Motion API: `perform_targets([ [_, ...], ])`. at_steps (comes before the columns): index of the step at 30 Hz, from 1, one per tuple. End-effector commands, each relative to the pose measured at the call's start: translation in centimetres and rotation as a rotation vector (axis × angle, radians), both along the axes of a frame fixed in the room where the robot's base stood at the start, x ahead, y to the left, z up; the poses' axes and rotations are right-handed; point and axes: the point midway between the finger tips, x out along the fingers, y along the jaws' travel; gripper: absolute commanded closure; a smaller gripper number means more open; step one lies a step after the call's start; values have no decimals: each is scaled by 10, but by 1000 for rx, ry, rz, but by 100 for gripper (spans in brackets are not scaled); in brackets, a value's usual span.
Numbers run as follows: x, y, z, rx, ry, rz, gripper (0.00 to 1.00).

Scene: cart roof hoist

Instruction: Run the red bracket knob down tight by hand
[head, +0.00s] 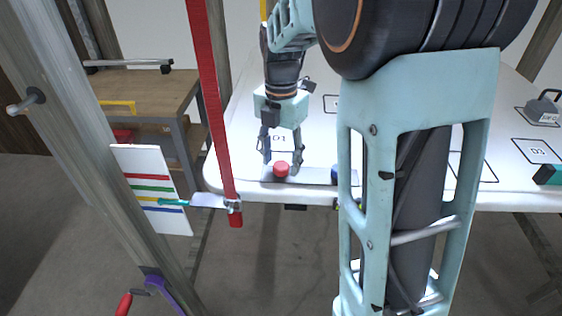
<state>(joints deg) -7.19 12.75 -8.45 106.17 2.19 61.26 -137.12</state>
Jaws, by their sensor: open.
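The red knob (281,169) stands on a flat grey bracket plate (315,176) at the front edge of the white table. My gripper (281,165) points down over it from behind. Its two fingers are spread, one on each side of the knob, with a gap visible on both sides. Whether a fingertip touches the knob cannot be told from this view. A dark blue knob (334,174) shows on the same plate to the right, partly hidden by my arm. The knob's underside and thread are not visible.
A red upright bar (213,100) with a clamp (233,205) passes in front of the table's left end. A wooden post (85,140) and a striped white board (152,190) stand left. My arm hides the table's middle. A workbench (150,92) is behind left.

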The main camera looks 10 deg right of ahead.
Motion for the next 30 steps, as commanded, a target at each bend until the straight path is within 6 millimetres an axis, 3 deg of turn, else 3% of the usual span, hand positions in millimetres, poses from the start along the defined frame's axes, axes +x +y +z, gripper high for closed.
perform_targets([
  [4, 0, 0, -10, 1, -1, 0, 53],
  [13, 0, 0, -11, 0, -1, 0, 54],
  [24, 0, 0, -11, -1, -2, 0, 95],
  [30, 0, 0, -11, 0, -3, -12, 95],
])
